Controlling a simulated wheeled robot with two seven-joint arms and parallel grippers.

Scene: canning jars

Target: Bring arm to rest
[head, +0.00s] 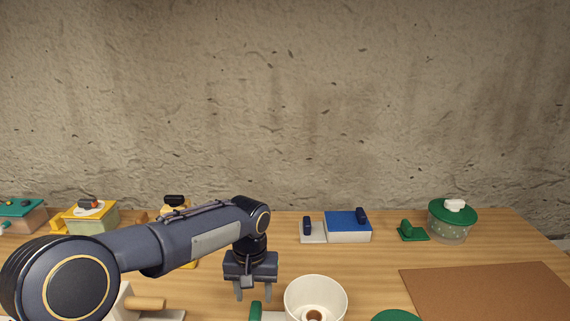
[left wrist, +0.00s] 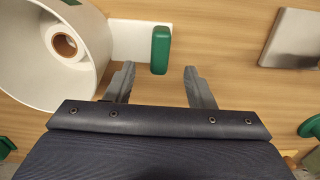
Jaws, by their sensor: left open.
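My left arm reaches in from the left in the head view. Its gripper (head: 253,292) points down over the wooden table, with its fingers apart and nothing between them. In the left wrist view the open fingers (left wrist: 158,88) show with a green handle (left wrist: 160,50) just beyond their tips, standing on a white plate (left wrist: 129,40). A white round canister (left wrist: 97,50) with a small brown-centred ring inside is beside the fingers. The canister (head: 316,290) is right of the gripper in the head view. My right gripper does not show.
Along the back of the table (head: 345,267) stand a yellow box (head: 91,219), a blue-lidded box (head: 347,229), a small green handled piece (head: 411,232) and a green-lidded jar (head: 452,224). A brown mat (head: 488,292) lies at right. A grey plate (left wrist: 291,38) lies near the gripper.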

